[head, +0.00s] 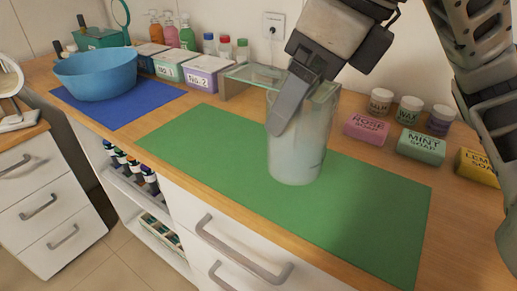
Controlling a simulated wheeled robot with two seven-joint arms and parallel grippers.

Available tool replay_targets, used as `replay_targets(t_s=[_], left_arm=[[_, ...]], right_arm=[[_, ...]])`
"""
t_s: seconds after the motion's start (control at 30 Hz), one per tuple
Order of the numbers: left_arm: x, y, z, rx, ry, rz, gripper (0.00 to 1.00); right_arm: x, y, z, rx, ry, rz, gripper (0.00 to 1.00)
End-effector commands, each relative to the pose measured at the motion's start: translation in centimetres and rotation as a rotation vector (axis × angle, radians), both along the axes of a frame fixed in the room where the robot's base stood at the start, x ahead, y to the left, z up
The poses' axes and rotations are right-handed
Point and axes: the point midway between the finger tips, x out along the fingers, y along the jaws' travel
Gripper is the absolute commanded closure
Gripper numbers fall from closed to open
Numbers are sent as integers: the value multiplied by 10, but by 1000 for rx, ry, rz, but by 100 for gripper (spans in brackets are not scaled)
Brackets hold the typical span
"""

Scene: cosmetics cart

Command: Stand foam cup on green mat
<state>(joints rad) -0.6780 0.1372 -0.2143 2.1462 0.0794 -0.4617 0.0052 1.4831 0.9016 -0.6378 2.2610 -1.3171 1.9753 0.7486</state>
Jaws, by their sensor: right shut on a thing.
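The foam cup (300,152), a tall, pale, frosted cup, is upright over the middle of the green mat (370,205). Its base shows against the mat, but I cannot tell whether it touches or hovers just above. My right gripper (289,108) comes down from above and is shut on the cup near its rim. One finger lies across the near side of the cup; the other is mostly hidden. My left gripper is not in view.
A blue bowl (97,74) sits on a blue mat (122,112) at left. Labelled boxes (206,74) and a small glass shelf (253,75) stand behind the green mat. Soap bars (420,147) and small jars (408,110) line the right back. The mat is clear around the cup.

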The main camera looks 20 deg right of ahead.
Motion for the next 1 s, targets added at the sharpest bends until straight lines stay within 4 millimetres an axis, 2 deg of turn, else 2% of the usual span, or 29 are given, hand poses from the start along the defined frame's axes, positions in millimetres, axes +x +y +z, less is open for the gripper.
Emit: replay_targets(t_s=[0.1, 0.2, 0.27, 0.57, 0.6, 0.8, 1.0], left_arm=[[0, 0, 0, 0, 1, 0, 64], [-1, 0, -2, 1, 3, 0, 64], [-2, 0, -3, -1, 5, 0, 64], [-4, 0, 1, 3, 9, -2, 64], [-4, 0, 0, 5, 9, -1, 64], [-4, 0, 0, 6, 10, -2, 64], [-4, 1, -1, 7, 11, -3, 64]], right_arm=[[-2, -1, 4, 2, 0, -64, 77], [5, -4, 0, 3, 5, -86, 77], [15, -6, -5, 4, 10, -91, 77], [83, -23, -35, 2, 10, -91, 77], [90, -24, -43, 2, 11, -90, 77], [115, -30, -75, 2, 6, -88, 77], [125, -32, -86, 2, 3, -86, 77]])
